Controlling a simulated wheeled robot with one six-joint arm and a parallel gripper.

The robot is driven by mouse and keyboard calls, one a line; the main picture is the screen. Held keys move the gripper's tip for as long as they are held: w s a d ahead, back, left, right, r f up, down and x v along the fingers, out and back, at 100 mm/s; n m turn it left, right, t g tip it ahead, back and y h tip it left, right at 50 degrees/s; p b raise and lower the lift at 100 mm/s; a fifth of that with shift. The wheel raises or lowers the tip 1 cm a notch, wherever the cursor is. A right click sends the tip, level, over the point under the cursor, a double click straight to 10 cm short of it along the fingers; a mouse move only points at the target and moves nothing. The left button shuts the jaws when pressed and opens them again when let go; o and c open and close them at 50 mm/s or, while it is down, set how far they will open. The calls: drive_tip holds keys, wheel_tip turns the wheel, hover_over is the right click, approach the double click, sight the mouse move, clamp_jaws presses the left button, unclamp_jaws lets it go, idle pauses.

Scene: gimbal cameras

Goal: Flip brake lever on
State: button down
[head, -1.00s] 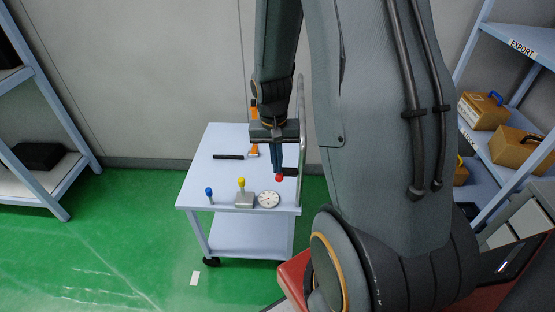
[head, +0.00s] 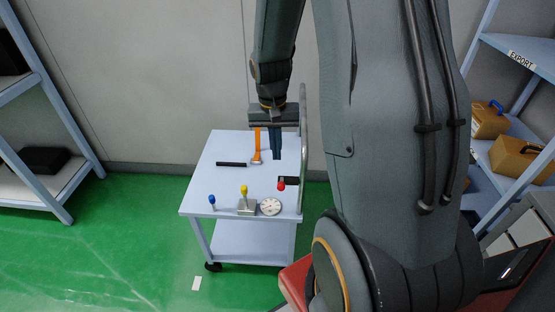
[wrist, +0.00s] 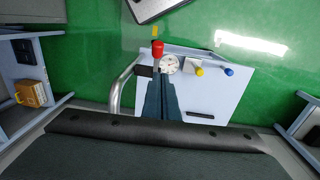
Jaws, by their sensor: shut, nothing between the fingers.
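Three coloured levers show at the near side of a pale blue cart: a red-knobbed one (head: 281,184) on a dark mount, a yellow-knobbed one (head: 244,190) on a grey block, and a blue-knobbed one (head: 212,200). I cannot tell from markings which is the brake lever. My gripper (head: 277,157) is shut and empty, pointing down above the cart, apart from the red knob. In the wrist view, the shut fingers (wrist: 160,78) point toward the red knob (wrist: 157,47), with yellow (wrist: 199,72) and blue (wrist: 229,71) to the right.
A round white dial (head: 270,206) sits beside the red lever. An orange-handled tool (head: 257,148) and a black bar (head: 231,164) lie farther back on the cart (head: 205,178). The cart's metal handle (head: 303,130) rises close on the right. Shelves stand at both sides.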

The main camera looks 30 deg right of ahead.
wheel_tip(320, 180, up, 7)
drive_tip(key=b, duration=0.1)
drive_tip(key=shift+s+a+b, duration=0.3)
drive_tip(key=shift+s+a, duration=0.05)
drive_tip(key=s+a+f+n+t+b, duration=0.1)
drive_tip(key=s+a+f+n+b, duration=0.1)
drive_tip(key=a, duration=0.4)
drive_tip(key=s+a+f+n+b, duration=0.1)
drive_tip(key=s+a+f+n, duration=0.2)
drive_tip(key=s+a+n, duration=0.1)
drive_tip(key=shift+s+a+f+n+t+y+b, duration=0.15)
drive_tip(key=shift+s+a+n+t+y+b, duration=0.2)
drive_tip(key=shift+s+a, duration=0.5)
drive_tip(key=shift+w+a, duration=0.15)
